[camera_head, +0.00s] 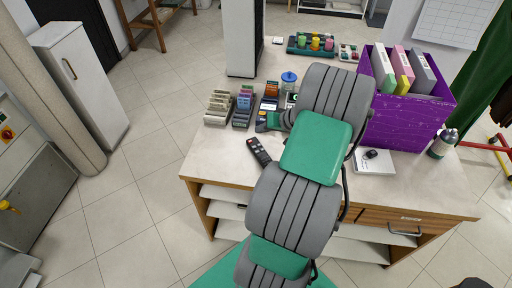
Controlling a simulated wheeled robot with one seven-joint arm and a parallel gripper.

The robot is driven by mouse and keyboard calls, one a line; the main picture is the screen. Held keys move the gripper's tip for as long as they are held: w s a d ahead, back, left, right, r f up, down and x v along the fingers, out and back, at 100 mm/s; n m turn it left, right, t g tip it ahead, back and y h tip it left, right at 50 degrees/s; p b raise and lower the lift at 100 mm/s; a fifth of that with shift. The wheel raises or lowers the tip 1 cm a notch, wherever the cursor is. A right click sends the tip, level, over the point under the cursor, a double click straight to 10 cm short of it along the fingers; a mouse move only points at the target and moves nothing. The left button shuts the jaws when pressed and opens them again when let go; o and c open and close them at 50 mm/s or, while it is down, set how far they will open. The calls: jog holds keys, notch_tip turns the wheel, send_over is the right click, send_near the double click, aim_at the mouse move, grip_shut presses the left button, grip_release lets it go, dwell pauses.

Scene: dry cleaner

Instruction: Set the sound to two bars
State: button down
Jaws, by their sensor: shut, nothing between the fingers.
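My gripper (262,126) is at the end of my grey and green arm, low over the counter among small items. It is small in view, shut, and holds nothing that I can see. A black remote control (259,151) with a red button lies on the counter just below it. Which of these has the sound setting I cannot tell, and no sound bars are readable. My arm hides part of the counter's middle.
The pale counter (215,163) holds card racks (218,107) at left, a blue-lidded jar (289,79), and a green tray of coloured pots (311,44) behind. At right are a purple box of binders (405,122), a white pad with a black object (374,162) and a bottle (442,144).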

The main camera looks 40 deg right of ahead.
jog(key=w+a+r+n+g, duration=0.2)
jog(key=a+r, duration=0.2)
jog(key=a, duration=0.5)
jog(key=w+a+r+n+g, duration=0.1)
jog(key=a+r+n+g, duration=0.1)
jog(key=a+r, duration=0.5)
jog(key=s+a+r+n+h, duration=0.1)
jog(key=s+a+r, duration=0.1)
jog(key=s+a, duration=0.4)
jog(key=s+a+r+n+g+h, duration=0.1)
jog(key=s+a+r, duration=0.1)
jog(key=s+a, duration=0.4)
jog(key=a, duration=0.5)
jog(key=shift+s+a+n, duration=0.15)
jog(key=shift+s+n, duration=0.05)
jog(key=shift+n, duration=0.1)
jog(key=shift+r, duration=0.1)
